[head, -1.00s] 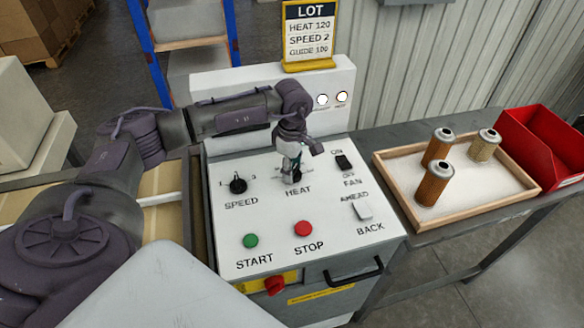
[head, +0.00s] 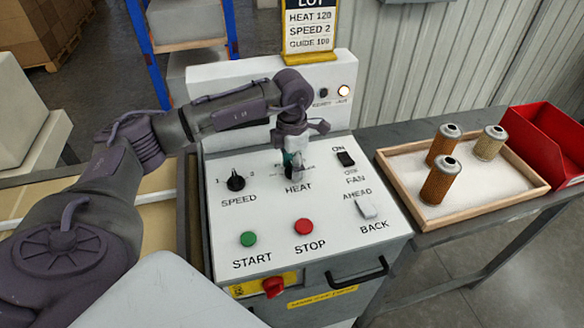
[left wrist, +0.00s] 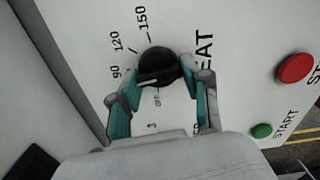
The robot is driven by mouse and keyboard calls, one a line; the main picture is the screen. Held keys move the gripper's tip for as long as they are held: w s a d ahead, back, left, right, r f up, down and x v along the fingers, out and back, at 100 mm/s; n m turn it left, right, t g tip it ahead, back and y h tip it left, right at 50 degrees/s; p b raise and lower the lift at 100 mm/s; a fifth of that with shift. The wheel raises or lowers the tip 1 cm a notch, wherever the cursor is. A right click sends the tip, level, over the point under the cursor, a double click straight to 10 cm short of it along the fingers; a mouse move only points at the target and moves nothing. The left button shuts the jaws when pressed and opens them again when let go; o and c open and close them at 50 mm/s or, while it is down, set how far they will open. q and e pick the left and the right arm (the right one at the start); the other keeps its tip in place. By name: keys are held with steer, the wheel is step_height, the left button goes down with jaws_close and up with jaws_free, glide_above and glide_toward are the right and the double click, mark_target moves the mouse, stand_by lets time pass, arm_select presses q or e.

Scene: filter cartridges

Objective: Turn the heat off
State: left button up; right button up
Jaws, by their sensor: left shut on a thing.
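The HEAT knob (left wrist: 158,66) is black and round in the left wrist view, with 90, 120, 150 and OFF printed around it. I cannot tell clearly which mark it points at. My left gripper (left wrist: 160,78) is shut on the knob, one finger on each side. In the head view my left gripper (head: 294,170) reaches down onto the white control panel (head: 270,215) just above the word HEAT and hides most of the knob. My right gripper is not in view.
Around it are the SPEED knob (head: 236,181), FAN switch (head: 345,158), AHEAD/BACK switch (head: 366,208), green START button (head: 248,239) and red STOP button (head: 303,226). The left lamp (head: 324,91) is dark; the right lamp (head: 344,91) is lit. A tray of cartridges (head: 402,198) stands right.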

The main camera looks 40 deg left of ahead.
arm_select(q)
steer(key=n+b, duration=0.1)
steer(key=n, duration=0.2)
steer(key=shift+n, duration=0.4)
steer(key=n, duration=0.3)
steer(key=shift+d+n+b, duration=0.1)
steer(key=shift+n+b, duration=0.2)
steer(key=shift+b, duration=0.05)
steer(key=n, duration=0.3)
steer(key=shift+n, duration=0.3)
steer(key=shift+w+d+n, duration=0.1)
steer(key=shift+n, duration=1.5)
steer(key=o, duration=1.1)
steer(key=shift+r, duration=0.1)
step_height(320, 180, up, 12)
steer(key=shift+f, duration=0.1)
